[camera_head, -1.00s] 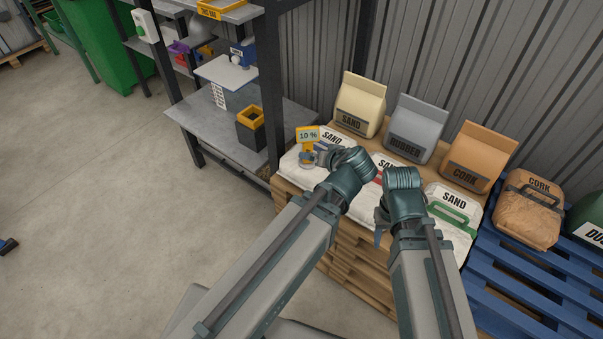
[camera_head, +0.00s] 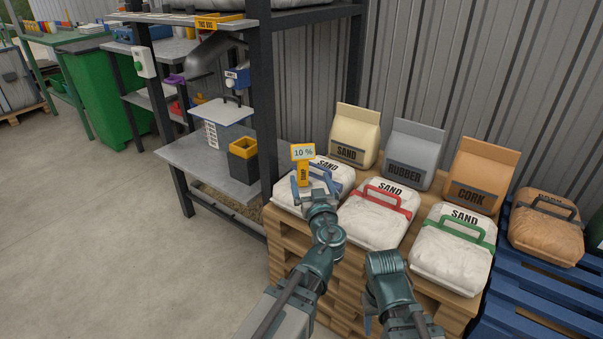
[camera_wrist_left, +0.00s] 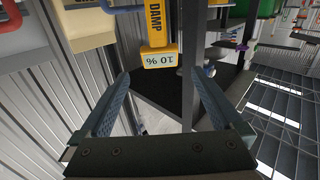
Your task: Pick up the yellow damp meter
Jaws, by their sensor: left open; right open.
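The yellow damp meter (camera_head: 303,168) stands upright at the left white sand bag, its display reading 10 %. In the left wrist view the meter (camera_wrist_left: 160,35) shows at the top centre, with its display end just beyond the fingertips and lined up with the gap. My left gripper (camera_head: 313,186) is close in front of the meter and partly overlaps it in the head view. In the left wrist view, the left gripper (camera_wrist_left: 158,76) is open with nothing between its fingers. My right gripper (camera_head: 370,318) hangs low in front of the pallet stack, open, its fingers mostly hidden.
White sand bags with a red handle (camera_head: 376,214) and a green handle (camera_head: 452,245) lie to the right. Upright sand, rubber and cork bags stand behind them. A metal shelf (camera_head: 215,165) with a dark post is close on the left. Open floor lies farther left.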

